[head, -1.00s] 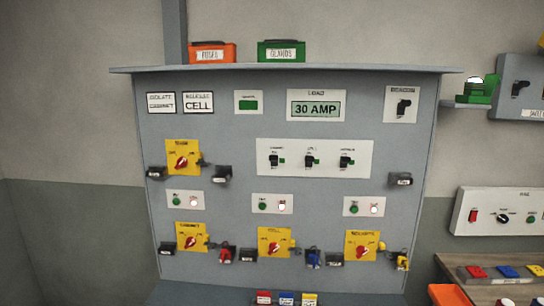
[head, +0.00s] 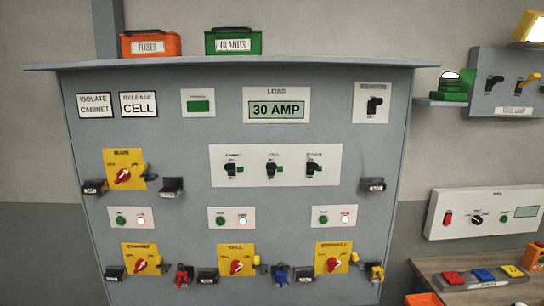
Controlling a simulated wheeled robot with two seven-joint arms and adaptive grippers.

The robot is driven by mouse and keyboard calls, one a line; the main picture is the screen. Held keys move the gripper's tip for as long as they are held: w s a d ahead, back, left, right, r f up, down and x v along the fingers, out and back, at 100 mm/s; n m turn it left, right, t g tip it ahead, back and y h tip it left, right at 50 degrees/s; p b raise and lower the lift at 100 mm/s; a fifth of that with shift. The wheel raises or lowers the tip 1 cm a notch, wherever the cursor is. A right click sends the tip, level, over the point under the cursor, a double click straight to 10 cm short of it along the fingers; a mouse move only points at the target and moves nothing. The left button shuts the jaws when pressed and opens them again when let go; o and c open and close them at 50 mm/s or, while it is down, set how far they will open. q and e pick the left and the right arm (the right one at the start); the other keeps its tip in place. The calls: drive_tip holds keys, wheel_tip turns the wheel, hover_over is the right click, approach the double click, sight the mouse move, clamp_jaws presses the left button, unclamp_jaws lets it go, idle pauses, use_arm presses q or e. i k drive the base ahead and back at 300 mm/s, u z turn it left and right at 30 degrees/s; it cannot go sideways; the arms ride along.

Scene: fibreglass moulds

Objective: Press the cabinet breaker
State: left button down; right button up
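A grey electrical panel (head: 190,132) fills the middle of the head view. A white plate (head: 220,152) on it carries three black toggle breakers in a row. The left one, under a label that seems to read CABINET, is the cabinet breaker (head: 231,169); a small green mark sits at its right. The middle breaker (head: 272,169) and right breaker (head: 313,170) look alike. Two signs at upper left read ISOLATE CABINET (head: 95,105) and RELEASE CELL (head: 139,104). Neither gripper is in view.
Yellow plates with red rotary handles, including MAIN (head: 123,170), and several black padlock-like blocks stick out below. A 30 AMP display (head: 276,109) sits above the breakers. Orange (head: 150,45) and green (head: 232,42) boxes stand on top. A bench (head: 480,292) is at lower right.

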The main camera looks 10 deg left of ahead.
sight(227, 168)
drive_tip(key=u, duration=0.1)
drive_tip(key=i, duration=1.25)
drive_tip(key=u, duration=0.6)
